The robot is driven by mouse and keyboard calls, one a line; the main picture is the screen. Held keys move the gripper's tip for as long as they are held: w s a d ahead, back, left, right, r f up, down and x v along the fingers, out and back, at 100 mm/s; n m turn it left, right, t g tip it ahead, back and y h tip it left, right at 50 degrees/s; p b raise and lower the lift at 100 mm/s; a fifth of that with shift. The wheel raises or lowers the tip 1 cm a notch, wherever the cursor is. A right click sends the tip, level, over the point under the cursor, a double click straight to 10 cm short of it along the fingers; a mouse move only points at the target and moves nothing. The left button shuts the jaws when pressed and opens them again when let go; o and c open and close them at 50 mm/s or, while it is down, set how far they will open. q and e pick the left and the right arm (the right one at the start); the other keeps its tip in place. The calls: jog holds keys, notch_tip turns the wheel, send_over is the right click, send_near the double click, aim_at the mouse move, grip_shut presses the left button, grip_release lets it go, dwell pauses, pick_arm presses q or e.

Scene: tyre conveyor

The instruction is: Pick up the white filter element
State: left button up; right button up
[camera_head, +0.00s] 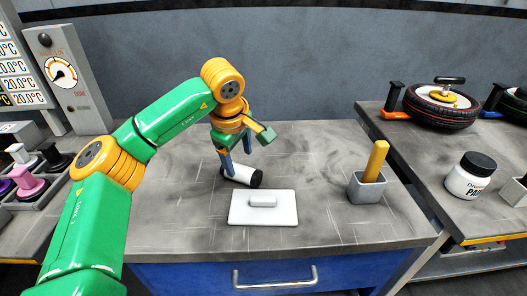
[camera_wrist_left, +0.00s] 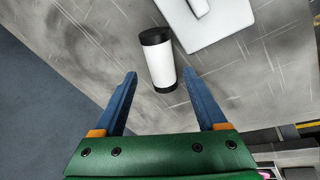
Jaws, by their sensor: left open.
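The white filter element (camera_head: 240,174) is a white cylinder with dark ends, lying on its side on the grey worktop. It also shows in the left wrist view (camera_wrist_left: 161,64), with its black ends at top and bottom. My left gripper (camera_head: 225,160) is above and just behind it in the head view. In the left wrist view the two blue fingers of my left gripper (camera_wrist_left: 160,82) are spread wide and empty. The cylinder's near end lies between the lines of the fingertips, and most of it is beyond them. My right gripper is not in view.
A white plate with a raised block (camera_head: 240,212) lies in front of the filter. A grey holder (camera_head: 367,190) with a yellow bar stands to the right. A white jar (camera_head: 468,180) and a tyre (camera_head: 440,108) are on the right bench. The worktop's back is clear.

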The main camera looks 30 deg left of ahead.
aim_at(240, 170)
pick_arm(q)
jog(key=shift+w+f, duration=0.1)
jog(key=shift+w, duration=0.35)
jog(key=shift+f, duration=0.3)
jog(key=shift+s+a+f+p, duration=0.2)
jog(key=shift+f+p, duration=0.2)
jog(key=shift+f, duration=0.05)
jog(key=shift+s+a+f+p, duration=0.15)
jog(key=shift+s+f+p, duration=0.05)
jog(key=shift+f+p, duration=0.2)
jog(key=x, duration=0.3)
jog(key=shift+w+a, duration=0.1)
jog(key=shift+w+f, duration=0.25)
jog(key=shift+c, duration=0.6)
jog(key=shift+r, duration=0.1)
grip_shut()
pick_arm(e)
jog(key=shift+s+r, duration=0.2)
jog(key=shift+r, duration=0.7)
